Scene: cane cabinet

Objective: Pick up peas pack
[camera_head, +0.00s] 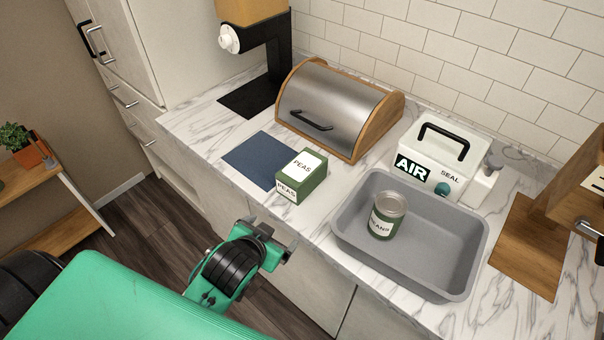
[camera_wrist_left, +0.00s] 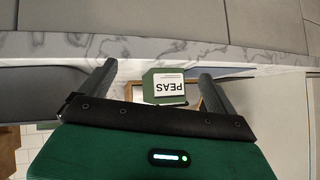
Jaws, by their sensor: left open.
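The peas pack (camera_head: 301,177) is a green box with white labels reading PEAS. It lies on the marble counter near the front edge, partly over the right side of a dark blue mat (camera_head: 250,158). My left gripper (camera_head: 268,237) is open and empty, in front of the counter edge and apart from the pack. In the left wrist view the peas pack (camera_wrist_left: 165,87) shows between the two spread fingers (camera_wrist_left: 160,88), beyond them. My right gripper is not in view.
A grey tray (camera_head: 455,275) holding a green-labelled can (camera_head: 386,216) stands right of the pack. A bread box (camera_head: 329,107) with wooden sides stands behind it. A white AIR SEAL box (camera_head: 437,157) is behind the tray. The counter's front edge lies between gripper and pack.

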